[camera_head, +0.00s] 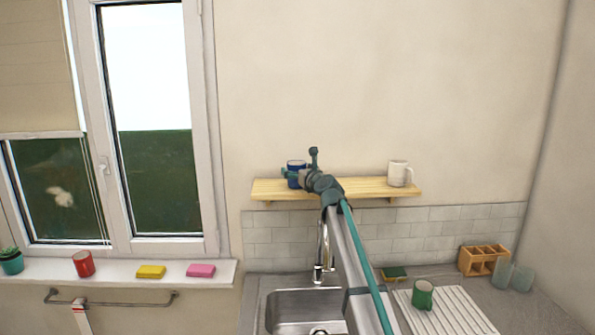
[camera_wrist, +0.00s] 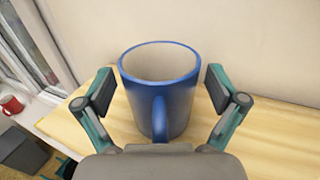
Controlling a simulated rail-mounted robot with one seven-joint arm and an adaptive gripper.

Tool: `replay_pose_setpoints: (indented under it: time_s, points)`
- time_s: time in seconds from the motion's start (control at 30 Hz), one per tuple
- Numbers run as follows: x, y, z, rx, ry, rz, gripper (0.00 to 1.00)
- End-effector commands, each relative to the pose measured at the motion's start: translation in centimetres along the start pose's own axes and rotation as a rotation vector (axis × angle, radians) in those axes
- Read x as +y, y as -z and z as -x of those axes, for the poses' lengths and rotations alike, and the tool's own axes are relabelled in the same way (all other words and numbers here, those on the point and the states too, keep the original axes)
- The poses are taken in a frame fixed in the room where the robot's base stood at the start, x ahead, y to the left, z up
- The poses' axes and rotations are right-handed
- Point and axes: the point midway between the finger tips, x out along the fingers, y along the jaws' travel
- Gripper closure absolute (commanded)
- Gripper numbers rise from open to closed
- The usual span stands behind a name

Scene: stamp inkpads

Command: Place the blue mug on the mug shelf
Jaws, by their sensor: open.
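The blue mug (camera_head: 297,166) stands upright on the left part of the wooden mug shelf (camera_head: 270,188). In the wrist view the blue mug (camera_wrist: 160,88) sits on the shelf (camera_wrist: 245,140) with its handle toward my gripper. My gripper (camera_wrist: 160,92) is open, with one finger on each side of the mug and a visible gap at both sides. In the head view my gripper (camera_head: 290,174) is at the mug and partly covers it.
A white mug (camera_head: 398,174) stands at the shelf's right end. The shelf's middle is partly behind my arm. A red mug (camera_head: 83,264) and yellow (camera_head: 150,272) and pink (camera_head: 201,270) blocks are on the windowsill. A green mug (camera_head: 422,295) is on the drainboard (camera_head: 455,310) beside the sink (camera_head: 300,305).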

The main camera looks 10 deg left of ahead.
Motion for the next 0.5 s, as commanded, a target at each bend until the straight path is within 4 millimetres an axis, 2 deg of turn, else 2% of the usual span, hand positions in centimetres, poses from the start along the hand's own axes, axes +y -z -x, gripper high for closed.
replay_pose_setpoints:
  time_s: [0.27, 0.5]
  points:
    - [0.0, -0.4, 0.0, 0.0, 0.0, 0.0, 0.05]
    - [0.1, -0.1, 2.7, -0.001, 0.0, 0.002, 0.05]
